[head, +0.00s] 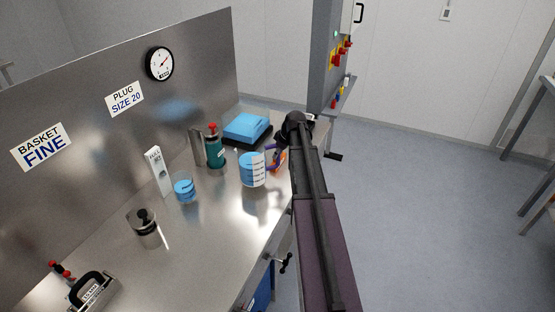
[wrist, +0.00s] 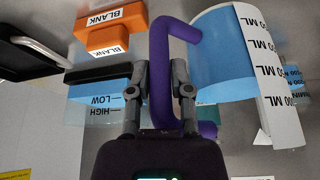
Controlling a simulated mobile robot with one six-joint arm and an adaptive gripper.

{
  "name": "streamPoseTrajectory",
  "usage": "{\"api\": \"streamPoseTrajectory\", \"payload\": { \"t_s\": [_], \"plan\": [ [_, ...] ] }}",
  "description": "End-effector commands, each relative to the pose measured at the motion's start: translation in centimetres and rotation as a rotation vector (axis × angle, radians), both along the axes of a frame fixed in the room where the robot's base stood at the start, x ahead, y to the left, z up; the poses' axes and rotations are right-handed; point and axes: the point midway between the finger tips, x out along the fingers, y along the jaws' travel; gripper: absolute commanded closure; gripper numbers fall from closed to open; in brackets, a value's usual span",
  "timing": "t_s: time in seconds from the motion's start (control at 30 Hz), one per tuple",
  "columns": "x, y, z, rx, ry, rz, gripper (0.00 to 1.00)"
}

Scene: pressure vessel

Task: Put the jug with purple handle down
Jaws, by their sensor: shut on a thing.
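The jug with the purple handle (head: 253,172) is white and blue with volume marks, and stands upright over the steel bench in the head view. In the wrist view its blue body and white scale (wrist: 225,60) fill the upper right. My gripper (wrist: 160,88) is shut on the purple handle (wrist: 160,55), one finger on each side. In the head view my arm hides most of the gripper and part of the handle. A dark reflection shows on the bench below the jug; I cannot tell whether its base touches the steel.
On the bench (head: 200,240) stand a teal bottle (head: 214,150), a small blue beaker (head: 184,188), a white upright sign (head: 157,172), a dark-lidded jar (head: 144,222) and a blue-topped block (head: 246,128). An orange block (wrist: 110,25) lies near the gripper. Bench in front of the jug is clear.

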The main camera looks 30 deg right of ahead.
Motion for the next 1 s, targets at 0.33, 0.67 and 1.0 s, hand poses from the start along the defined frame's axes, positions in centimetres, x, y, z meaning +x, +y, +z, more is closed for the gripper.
{"api": "streamPoseTrajectory", "payload": {
  "t_s": [0.33,0.67,1.0],
  "plan": [
    [1.5,-0.7,-0.4,0.0,0.0,0.0,1.0],
    [1.2,-0.5,-3.3,0.0,0.0,0.0,1.0],
    [1.2,-0.5,-3.6,0.0,0.0,0.0,1.0]
  ]
}}
